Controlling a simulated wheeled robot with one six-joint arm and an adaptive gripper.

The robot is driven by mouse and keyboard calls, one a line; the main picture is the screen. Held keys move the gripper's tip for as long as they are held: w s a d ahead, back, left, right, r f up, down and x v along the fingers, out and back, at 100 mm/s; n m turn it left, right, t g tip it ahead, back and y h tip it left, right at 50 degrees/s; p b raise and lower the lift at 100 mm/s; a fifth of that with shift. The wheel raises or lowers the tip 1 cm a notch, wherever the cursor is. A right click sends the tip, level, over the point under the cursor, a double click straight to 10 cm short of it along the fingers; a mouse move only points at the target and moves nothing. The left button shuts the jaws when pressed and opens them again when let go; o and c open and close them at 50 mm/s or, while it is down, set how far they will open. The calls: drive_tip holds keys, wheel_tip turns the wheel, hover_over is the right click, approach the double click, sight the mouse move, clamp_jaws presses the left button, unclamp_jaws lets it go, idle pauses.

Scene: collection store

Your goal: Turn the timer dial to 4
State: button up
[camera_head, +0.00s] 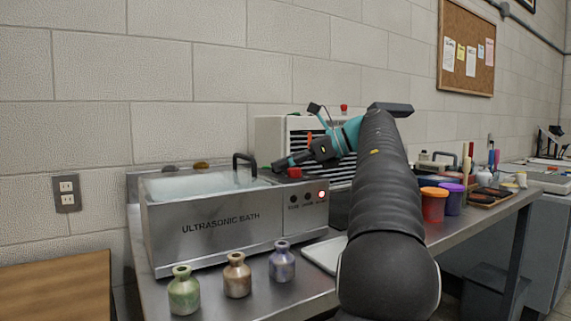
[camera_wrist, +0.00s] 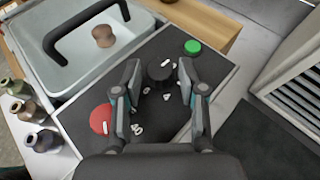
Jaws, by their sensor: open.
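The timer dial (camera_wrist: 158,75) is a small dark knob on a black control panel (camera_wrist: 165,118), with small white marks around it. I cannot read which number it points to. My gripper (camera_wrist: 158,80) is open, with one finger on each side of the dial; I cannot tell whether either touches it. The panel is on top of the ultrasonic bath (camera_head: 175,228). In the head view, my gripper (camera_head: 283,163) is low over the panel and the dial cannot be made out.
A red knob (camera_wrist: 100,118) is left of the fingers and a green button (camera_wrist: 192,46) beyond them. The bath's black handle (camera_wrist: 82,28) rises nearby. Small bottles (camera_head: 237,275) stand in front. A white-fronted unit (camera_head: 270,135) with slats stands behind my arm.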

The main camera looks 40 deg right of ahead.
clamp_jaws()
